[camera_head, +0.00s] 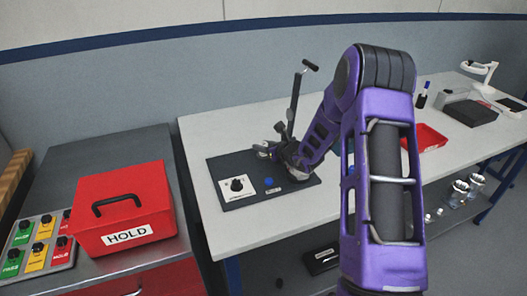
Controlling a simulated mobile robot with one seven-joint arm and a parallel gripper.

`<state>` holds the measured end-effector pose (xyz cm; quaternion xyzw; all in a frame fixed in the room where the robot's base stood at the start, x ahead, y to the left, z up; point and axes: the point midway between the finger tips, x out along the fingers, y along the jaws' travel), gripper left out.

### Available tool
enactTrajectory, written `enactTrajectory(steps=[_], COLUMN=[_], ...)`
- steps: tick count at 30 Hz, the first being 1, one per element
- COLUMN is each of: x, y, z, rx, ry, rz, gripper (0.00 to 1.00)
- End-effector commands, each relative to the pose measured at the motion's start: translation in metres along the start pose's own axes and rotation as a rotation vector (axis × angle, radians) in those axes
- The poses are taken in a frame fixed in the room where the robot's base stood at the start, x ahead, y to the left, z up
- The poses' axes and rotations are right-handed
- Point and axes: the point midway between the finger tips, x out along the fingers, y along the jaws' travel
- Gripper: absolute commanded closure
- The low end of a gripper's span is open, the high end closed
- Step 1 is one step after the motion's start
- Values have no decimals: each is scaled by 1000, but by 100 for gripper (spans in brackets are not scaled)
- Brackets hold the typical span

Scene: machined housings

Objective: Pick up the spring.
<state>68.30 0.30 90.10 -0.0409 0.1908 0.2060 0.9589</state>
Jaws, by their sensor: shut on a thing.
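My gripper (268,151) is at the end of my purple arm, low over the dark fixture plate (230,168) on the light workbench. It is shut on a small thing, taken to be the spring. The spring itself cannot be made out clearly at this size, and my wrist hides part of that area.
A lever with a black handle (310,66) rises right behind my gripper. A white block with a black knob (237,185) and a blue button (268,182) are on the plate. A red HOLD box (122,207) stands left.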

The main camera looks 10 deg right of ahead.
Motion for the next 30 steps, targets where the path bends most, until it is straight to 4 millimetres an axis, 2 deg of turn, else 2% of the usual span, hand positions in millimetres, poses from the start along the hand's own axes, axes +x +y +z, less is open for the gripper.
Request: enactTrajectory(steps=[1,2,14,24,30], x=[0,0,-2,-27,-37], y=[0,0,0,0,0], z=[0,0,6,65,88], rx=[0,0,-1,-3,-2], ry=[0,0,-2,-3,-1], rz=[0,0,0,-1,0], gripper=[95,100,100,100,100])
